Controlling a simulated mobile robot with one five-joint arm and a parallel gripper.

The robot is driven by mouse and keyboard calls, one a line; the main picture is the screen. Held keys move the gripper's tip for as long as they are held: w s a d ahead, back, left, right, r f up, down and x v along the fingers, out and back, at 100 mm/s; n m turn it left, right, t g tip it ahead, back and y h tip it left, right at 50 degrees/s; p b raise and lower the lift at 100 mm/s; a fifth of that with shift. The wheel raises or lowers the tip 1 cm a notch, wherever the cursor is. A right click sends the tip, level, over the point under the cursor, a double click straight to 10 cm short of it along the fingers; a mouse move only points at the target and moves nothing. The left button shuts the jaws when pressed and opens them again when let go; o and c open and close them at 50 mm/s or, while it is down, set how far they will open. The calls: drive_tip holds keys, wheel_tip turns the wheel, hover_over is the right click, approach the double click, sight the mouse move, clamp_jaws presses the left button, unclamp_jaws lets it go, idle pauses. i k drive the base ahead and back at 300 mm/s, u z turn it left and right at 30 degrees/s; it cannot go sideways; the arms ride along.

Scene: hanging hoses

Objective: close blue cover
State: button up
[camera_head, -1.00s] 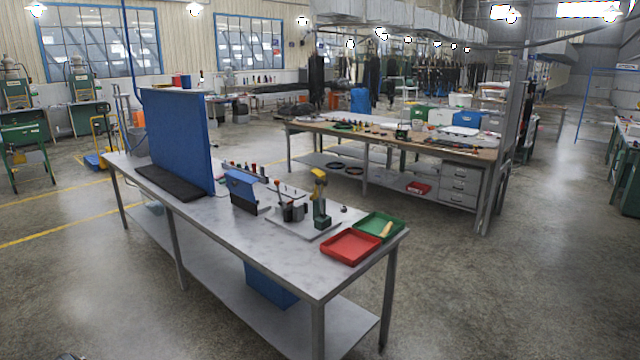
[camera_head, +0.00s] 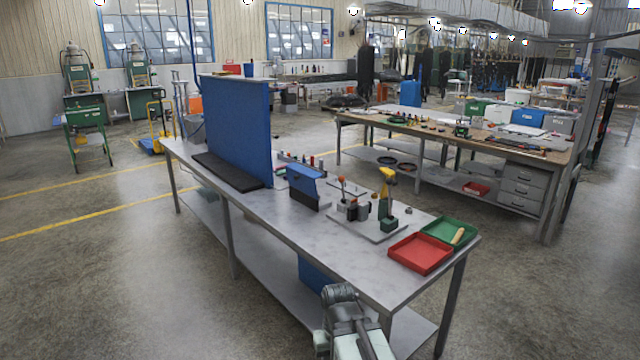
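A small blue cover (camera_head: 303,179) stands on the near metal table, in the middle of its top. It looks raised and tilted above a dark body; its exact hinge angle is too small to tell. My arm shows at the bottom of the view, with its end, my gripper (camera_head: 340,292), in front of the table's near side and well apart from the cover. The fingers cannot be made out, so whether they are open is unclear.
The metal table (camera_head: 345,250) also holds a tall blue panel (camera_head: 240,130), a black mat (camera_head: 226,172), a yellow-topped tool (camera_head: 387,185) on a plate, a red tray (camera_head: 420,253) and a green tray (camera_head: 449,230). A wooden-topped bench (camera_head: 480,142) stands behind. Floor is open at left.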

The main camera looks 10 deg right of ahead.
sight(301, 178)
drive_tip(key=z, duration=0.15)
drive_tip(key=i, duration=1)
drive_tip(key=u, duration=0.1)
